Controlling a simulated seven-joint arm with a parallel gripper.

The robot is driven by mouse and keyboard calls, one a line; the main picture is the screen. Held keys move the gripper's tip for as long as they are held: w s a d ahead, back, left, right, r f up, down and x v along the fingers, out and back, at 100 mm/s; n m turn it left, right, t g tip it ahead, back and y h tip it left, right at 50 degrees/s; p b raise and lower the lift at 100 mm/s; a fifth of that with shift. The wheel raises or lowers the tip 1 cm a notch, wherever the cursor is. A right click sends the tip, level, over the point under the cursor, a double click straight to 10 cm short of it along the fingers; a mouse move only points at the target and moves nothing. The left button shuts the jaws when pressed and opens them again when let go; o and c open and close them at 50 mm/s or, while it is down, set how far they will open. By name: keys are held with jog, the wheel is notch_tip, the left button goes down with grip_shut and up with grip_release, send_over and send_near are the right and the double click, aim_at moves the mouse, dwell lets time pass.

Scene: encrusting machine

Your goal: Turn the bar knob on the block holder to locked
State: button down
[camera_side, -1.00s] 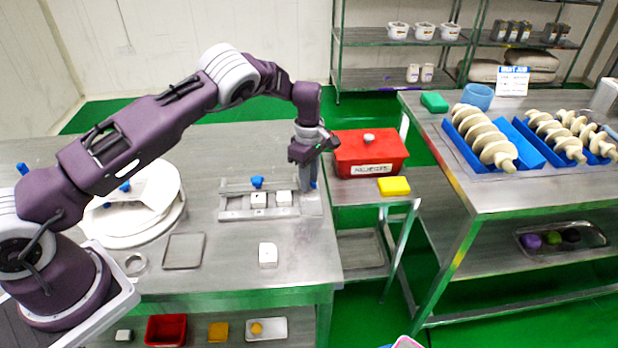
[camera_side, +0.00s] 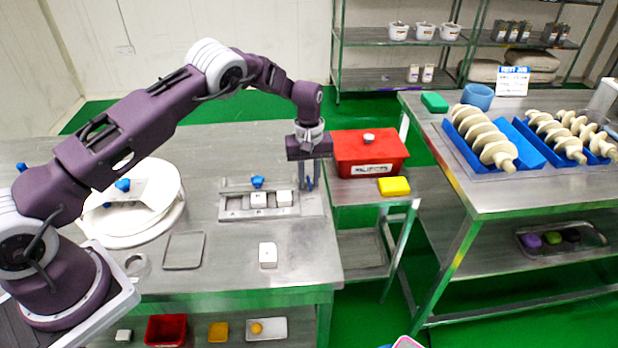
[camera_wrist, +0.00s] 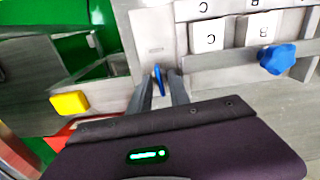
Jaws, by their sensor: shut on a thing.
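The block holder (camera_side: 232,214) is a grey metal fixture near the right end of the table, with white blocks (camera_side: 258,200) in its slots. Its blue bar knob (camera_side: 309,184) stands at its right end. In the wrist view the bar knob (camera_wrist: 158,80) looks narrow and runs roughly up and down the picture. My gripper (camera_side: 309,186) points straight down there, its fingers shut on the bar knob. The fingers (camera_wrist: 166,90) hide part of it. Any lock marking is too small to read.
A blue star knob (camera_side: 257,182) stands behind the slots. A loose white block (camera_side: 268,255) and a flat grey plate (camera_side: 184,250) lie in front. A red lidded box (camera_side: 370,155) and yellow block (camera_side: 394,186) are on the stand at right, beyond the table edge.

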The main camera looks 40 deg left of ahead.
jog(key=shift+m, duration=0.5)
jog(key=c, duration=1.2)
grip_release()
